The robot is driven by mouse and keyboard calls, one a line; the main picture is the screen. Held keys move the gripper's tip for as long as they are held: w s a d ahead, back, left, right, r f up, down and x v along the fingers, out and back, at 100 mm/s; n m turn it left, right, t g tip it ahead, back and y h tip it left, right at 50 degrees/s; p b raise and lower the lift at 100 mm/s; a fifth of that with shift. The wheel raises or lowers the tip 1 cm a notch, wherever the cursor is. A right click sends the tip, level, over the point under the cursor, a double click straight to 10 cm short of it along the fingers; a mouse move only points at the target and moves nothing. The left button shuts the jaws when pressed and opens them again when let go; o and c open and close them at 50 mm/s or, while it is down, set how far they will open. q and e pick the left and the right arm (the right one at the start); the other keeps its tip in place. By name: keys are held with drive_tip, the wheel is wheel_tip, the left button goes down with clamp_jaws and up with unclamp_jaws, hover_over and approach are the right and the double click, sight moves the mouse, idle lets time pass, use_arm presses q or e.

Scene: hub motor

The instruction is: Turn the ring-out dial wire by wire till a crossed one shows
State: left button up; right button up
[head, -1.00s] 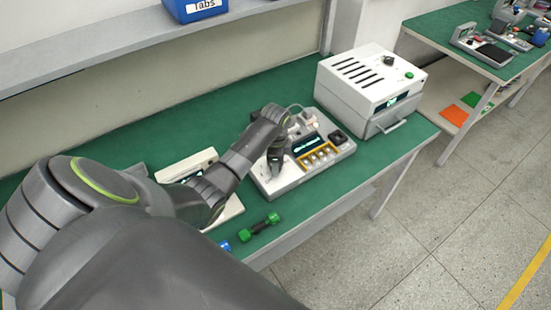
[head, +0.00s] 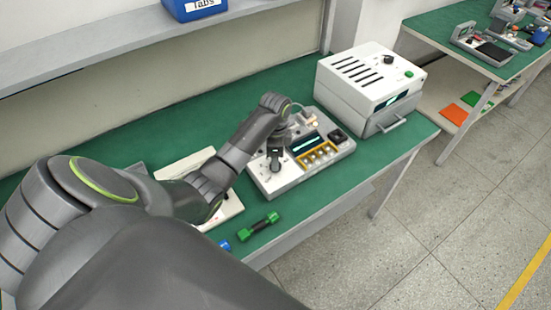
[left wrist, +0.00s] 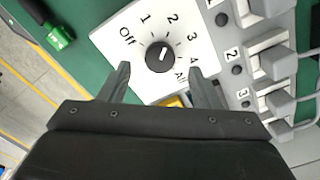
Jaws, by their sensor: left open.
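The ring-out tester (head: 284,182) is a light grey box on the green bench, with a lit display (head: 306,142) I cannot read. In the left wrist view its black dial (left wrist: 160,57) sits on a white plate (left wrist: 120,38) marked Off, 1, 2, 3, 4 and All. The dial's white mark points about at 2. My left gripper (left wrist: 159,70) is open, its fingertips on either side of the dial's near edge, with gaps to the knob. In the head view my left gripper (head: 275,162) is over the tester's left part. My right gripper is not in view.
Numbered sockets with grey clips (left wrist: 268,62) lie right of the dial. A white vented box (head: 355,85) stands right of the tester. A pale device (head: 185,165) is partly hidden behind my arm. A green-and-black part (head: 260,226) lies near the front edge.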

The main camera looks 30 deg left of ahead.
use_arm(q)
wheel_tip(320, 180, up, 14)
drive_tip(key=p, duration=0.5)
drive_tip(key=shift+p, duration=0.4)
drive_tip(key=shift+f, duration=0.1)
idle(1.5)
